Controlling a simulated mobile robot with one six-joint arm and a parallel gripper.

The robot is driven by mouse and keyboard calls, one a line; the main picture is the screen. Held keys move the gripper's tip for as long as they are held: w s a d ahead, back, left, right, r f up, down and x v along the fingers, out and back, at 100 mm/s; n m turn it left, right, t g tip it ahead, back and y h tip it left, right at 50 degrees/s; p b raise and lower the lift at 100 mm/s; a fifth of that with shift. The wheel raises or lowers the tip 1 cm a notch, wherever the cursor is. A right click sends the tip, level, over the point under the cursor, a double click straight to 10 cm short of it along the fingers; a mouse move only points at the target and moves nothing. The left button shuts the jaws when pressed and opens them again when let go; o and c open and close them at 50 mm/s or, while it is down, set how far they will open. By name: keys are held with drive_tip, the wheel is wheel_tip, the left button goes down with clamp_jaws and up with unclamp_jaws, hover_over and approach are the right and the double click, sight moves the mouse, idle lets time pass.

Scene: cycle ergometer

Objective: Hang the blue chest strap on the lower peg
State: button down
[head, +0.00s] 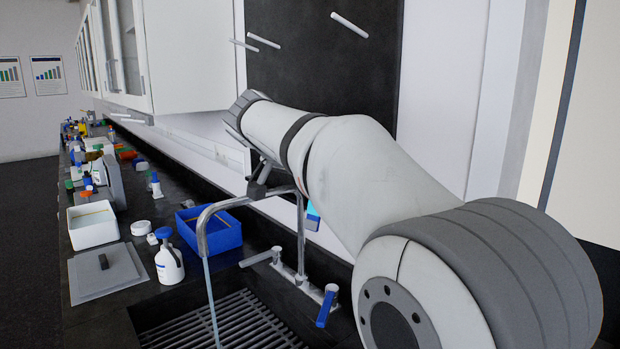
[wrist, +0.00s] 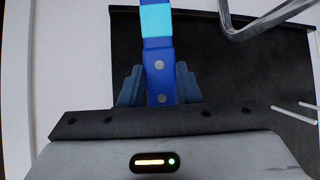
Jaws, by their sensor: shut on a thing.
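The blue chest strap (wrist: 158,72) is in my gripper (wrist: 160,88) in the wrist view. It is a blue band with two round studs and a light cyan section above them. The fingers are shut on it from both sides. In the head view my arm hides most of the gripper, and a small blue and cyan piece (head: 313,216) shows below the arm. White pegs stick out of the dark board: one higher peg (head: 349,25) and two lower ones (head: 263,41) (head: 244,45). The strap is apart from the pegs in view.
A curved metal faucet (head: 205,225) stands over the sink grate (head: 220,325), close to my arm. A blue bin (head: 210,232), a white bottle (head: 169,262) and a white tray (head: 92,228) stand on the dark counter. White cabinets (head: 188,55) hang left of the board.

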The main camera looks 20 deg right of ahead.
drive_tip(key=shift+w+d, duration=0.25)
drive_tip(key=shift+d, duration=0.35)
drive_tip(key=shift+w+d, duration=0.25)
drive_tip(key=shift+d, duration=0.35)
drive_tip(key=shift+w+d+f, duration=0.1)
drive_tip(key=shift+w+d, duration=0.15)
drive_tip(key=shift+d, duration=0.3)
drive_tip(key=shift+w+d+f, duration=0.1)
drive_tip(key=shift+w+d, duration=0.1)
drive_tip(key=shift+d, duration=0.35)
drive_tip(key=shift+d+f+b, duration=0.1)
drive_tip(key=shift+f+b, duration=0.85)
drive_tip(key=shift+b, duration=0.35)
idle(0.6)
drive_tip(key=c, duration=1.8)
unclamp_jaws()
drive_tip(key=shift+o, duration=0.2)
drive_tip(key=shift+o, duration=0.7)
drive_tip(key=shift+o, duration=1.4)
